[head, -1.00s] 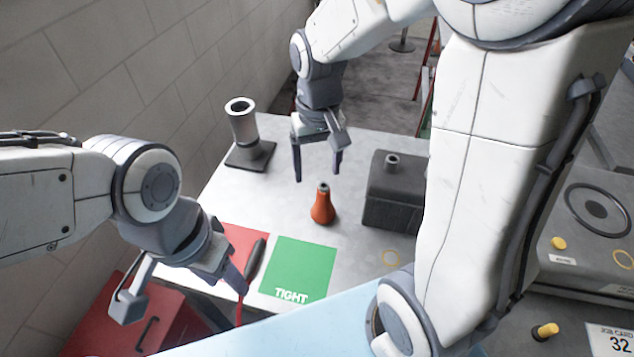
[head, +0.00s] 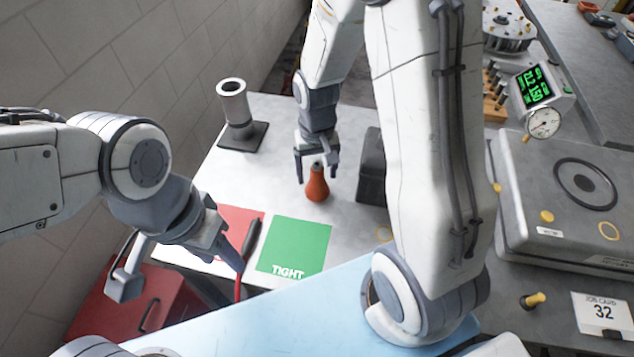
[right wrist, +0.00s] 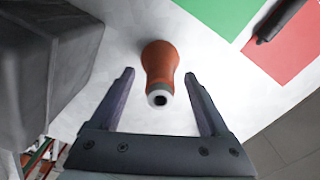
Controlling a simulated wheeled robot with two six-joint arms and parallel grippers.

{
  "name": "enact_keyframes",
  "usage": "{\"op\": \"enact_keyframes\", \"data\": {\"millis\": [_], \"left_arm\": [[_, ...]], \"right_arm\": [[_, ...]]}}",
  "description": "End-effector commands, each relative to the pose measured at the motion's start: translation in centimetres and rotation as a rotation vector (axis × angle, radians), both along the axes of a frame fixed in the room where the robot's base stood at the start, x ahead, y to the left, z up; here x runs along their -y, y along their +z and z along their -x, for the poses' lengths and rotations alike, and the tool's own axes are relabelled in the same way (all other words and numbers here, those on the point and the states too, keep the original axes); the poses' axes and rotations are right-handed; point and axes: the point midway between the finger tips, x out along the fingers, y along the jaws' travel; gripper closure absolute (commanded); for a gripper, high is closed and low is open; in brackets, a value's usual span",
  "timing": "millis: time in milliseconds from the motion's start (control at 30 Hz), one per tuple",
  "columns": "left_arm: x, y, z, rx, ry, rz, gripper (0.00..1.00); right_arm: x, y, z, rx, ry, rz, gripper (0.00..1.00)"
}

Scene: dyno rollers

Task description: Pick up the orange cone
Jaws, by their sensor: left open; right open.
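The orange cone (head: 317,186) stands upright on the grey table, with a dark-rimmed hole at its narrow top. My right gripper (head: 319,178) is open over it in the head view, its fingers to either side of the top. In the right wrist view the cone (right wrist: 160,68) lies between and just beyond the two fingertips of the right gripper (right wrist: 160,76), with gaps on both sides. My left gripper (head: 182,272) is open and empty at the left, near the table's front left edge, away from the cone.
A green mat marked TIGHT (head: 296,247) and a red mat (head: 238,222) with a dark-handled tool (head: 251,238) lie in front of the cone. A dark block (head: 371,165) stands close to its right. A metal cylinder on a base (head: 235,105) stands at back left.

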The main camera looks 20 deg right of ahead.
Motion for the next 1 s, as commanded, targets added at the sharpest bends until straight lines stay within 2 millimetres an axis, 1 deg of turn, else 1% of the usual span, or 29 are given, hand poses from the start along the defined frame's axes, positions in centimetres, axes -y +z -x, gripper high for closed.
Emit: {"op": "enact_keyframes", "data": {"millis": [200, 267, 300, 367, 400, 433, 667, 767, 867, 1000], "left_arm": [[0.0, 0.0, 0.0, 0.000, 0.000, 0.000, 0.50], [0.0, 0.0, 0.0, 0.000, 0.000, 0.000, 0.50], [0.0, 0.0, 0.0, 0.000, 0.000, 0.000, 0.50], [0.0, 0.0, 0.0, 0.000, 0.000, 0.000, 0.50], [0.0, 0.0, 0.0, 0.000, 0.000, 0.000, 0.50], [0.0, 0.0, 0.0, 0.000, 0.000, 0.000, 0.50], [0.0, 0.0, 0.0, 0.000, 0.000, 0.000, 0.50], [0.0, 0.0, 0.0, 0.000, 0.000, 0.000, 0.50], [0.0, 0.0, 0.0, 0.000, 0.000, 0.000, 0.50], [0.0, 0.0, 0.0, 0.000, 0.000, 0.000, 0.50]], "right_arm": [[0.0, -0.1, 0.0, 0.000, 0.000, 0.000, 0.21], [0.0, -0.1, 0.0, 0.000, 0.000, 0.000, 0.44], [0.0, -0.1, 0.0, 0.000, 0.000, 0.000, 0.59], [0.0, -0.1, 0.0, 0.001, 0.000, 0.000, 0.82], [0.0, -0.1, 0.0, 0.001, 0.000, 0.000, 0.97], [0.0, 0.0, 0.0, 0.001, 0.000, 0.000, 1.00], [0.0, 0.1, 0.0, 0.002, 0.000, 0.000, 1.00], [0.0, 0.8, -0.2, 0.005, 0.000, 0.000, 1.00], [0.0, 2.3, -0.2, 0.008, 0.001, -0.001, 1.00], [0.0, 5.3, -0.2, 0.009, 0.001, -0.002, 1.00]]}}
